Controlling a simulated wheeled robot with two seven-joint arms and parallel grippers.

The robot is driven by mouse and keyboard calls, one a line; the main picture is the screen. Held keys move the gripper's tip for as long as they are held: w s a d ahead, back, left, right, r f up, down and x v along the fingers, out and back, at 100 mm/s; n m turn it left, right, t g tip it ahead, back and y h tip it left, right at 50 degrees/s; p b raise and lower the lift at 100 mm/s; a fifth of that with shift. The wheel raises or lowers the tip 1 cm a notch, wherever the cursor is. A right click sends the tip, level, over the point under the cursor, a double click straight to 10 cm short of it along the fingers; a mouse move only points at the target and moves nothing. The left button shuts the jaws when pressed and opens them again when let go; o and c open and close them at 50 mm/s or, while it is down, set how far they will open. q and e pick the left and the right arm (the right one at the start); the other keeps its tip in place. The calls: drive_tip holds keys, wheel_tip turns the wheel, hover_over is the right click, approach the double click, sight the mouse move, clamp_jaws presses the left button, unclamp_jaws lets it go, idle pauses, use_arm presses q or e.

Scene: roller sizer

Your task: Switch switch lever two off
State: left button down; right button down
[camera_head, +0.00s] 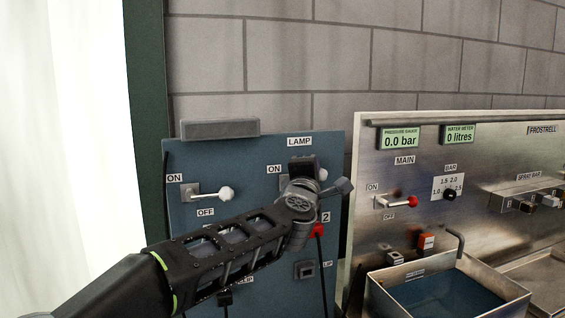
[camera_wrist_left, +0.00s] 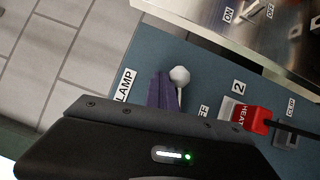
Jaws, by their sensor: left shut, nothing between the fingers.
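A blue panel (camera_head: 190,152) carries two levers with white knobs. The left lever (camera_head: 226,193) sits between ON and OFF labels, its knob pointing right. The second lever, below the LAMP label, shows only its white knob (camera_head: 322,175); my arm hides its base and most of its labels. That knob also shows in the left wrist view (camera_wrist_left: 180,76). My left gripper (camera_head: 304,167) is shut and empty in front of this second lever. In the left wrist view, a purple-grey finger (camera_wrist_left: 163,90) appears beside the knob; I cannot tell whether they touch. My right gripper is not in view.
A steel panel (camera_head: 365,160) with gauges, a red-knobbed lever (camera_head: 411,201) and a metal basin (camera_head: 375,285) stands at the right. A red part (camera_head: 317,231) with a dark cable is just below my gripper. A brick wall (camera_head: 270,60) is behind.

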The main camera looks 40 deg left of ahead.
use_arm(q)
drive_tip(key=shift+w+d+f+m+p, duration=0.15)
drive_tip(key=shift+w+f+m+p, duration=0.15)
drive_tip(key=shift+f+m+p, duration=0.15)
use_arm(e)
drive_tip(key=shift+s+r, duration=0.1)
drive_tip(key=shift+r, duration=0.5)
use_arm(q)
drive_tip(key=shift+f, duration=0.1)
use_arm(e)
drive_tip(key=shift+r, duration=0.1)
